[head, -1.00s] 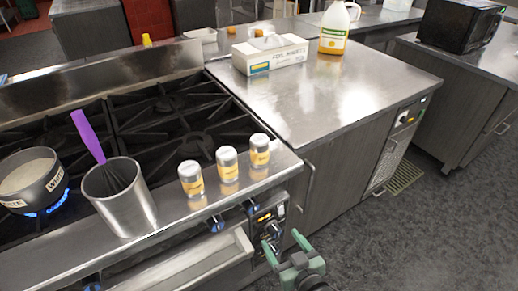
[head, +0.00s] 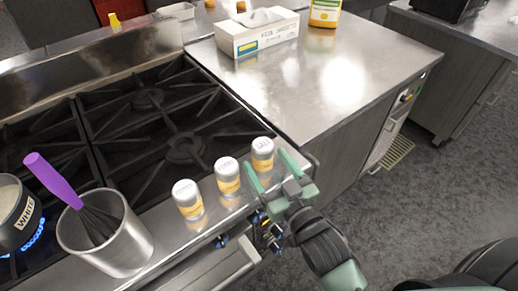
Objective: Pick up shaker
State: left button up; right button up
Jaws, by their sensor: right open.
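Three small shakers with silver tops and yellow labels stand upright in a row on the stove's steel front ledge: the left shaker (head: 187,200), the middle shaker (head: 227,177) and the right shaker (head: 262,155). My right gripper (head: 265,160) is open, its green fingers pointing toward the right shaker. One fingertip shows on each side of that shaker's lower part in the picture; I cannot tell whether they touch it or are still in front of it. Nothing is held. My left gripper is not in view.
A steel container (head: 118,245) with a purple-handled whisk (head: 52,180) stands left of the shakers. A pot (head: 14,215) sits over a blue flame at far left. A white box (head: 250,40) and a yellow-labelled jug (head: 325,12) are on the mostly clear steel counter (head: 340,80).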

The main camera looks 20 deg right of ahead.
aim_at(268, 163)
jog(key=w+p, duration=0.1)
jog(key=w, duration=0.2)
jog(key=shift+w+a, duration=0.1)
jog(key=w, duration=0.2)
jog(key=shift+w+a+f, duration=0.2)
jog(key=shift+w+f, duration=0.05)
jog(key=shift+w, duration=0.15)
jog(key=c, duration=1.2)
grip_shut()
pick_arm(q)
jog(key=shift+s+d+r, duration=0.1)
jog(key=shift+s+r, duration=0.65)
pick_arm(e)
jog(key=shift+r, duration=0.15)
